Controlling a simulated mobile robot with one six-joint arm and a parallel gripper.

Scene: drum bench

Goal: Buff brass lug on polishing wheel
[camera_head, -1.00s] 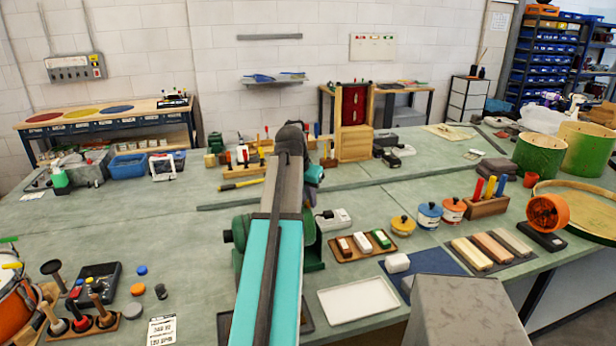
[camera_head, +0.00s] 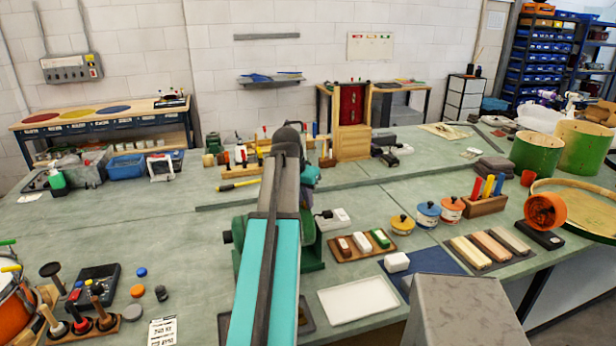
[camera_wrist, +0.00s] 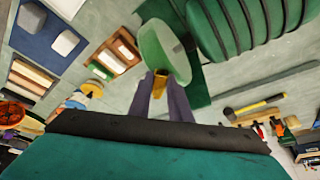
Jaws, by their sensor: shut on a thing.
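My gripper (camera_wrist: 162,98) is shut on a small brass lug (camera_wrist: 160,79) in the wrist view. The lug overlaps the near edge of a pale green polishing wheel (camera_wrist: 163,50); I cannot tell whether they touch. The wheel sits beside the ribbed dark green machine body (camera_wrist: 245,22).
A wooden tray of compound bars (camera_head: 345,253), an empty white tray (camera_head: 357,299) and several tins (camera_head: 428,214) stand right of the machine. A yellow-handled tool (camera_head: 238,185) lies behind it. The green bench (camera_head: 130,232) is largely clear at the left.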

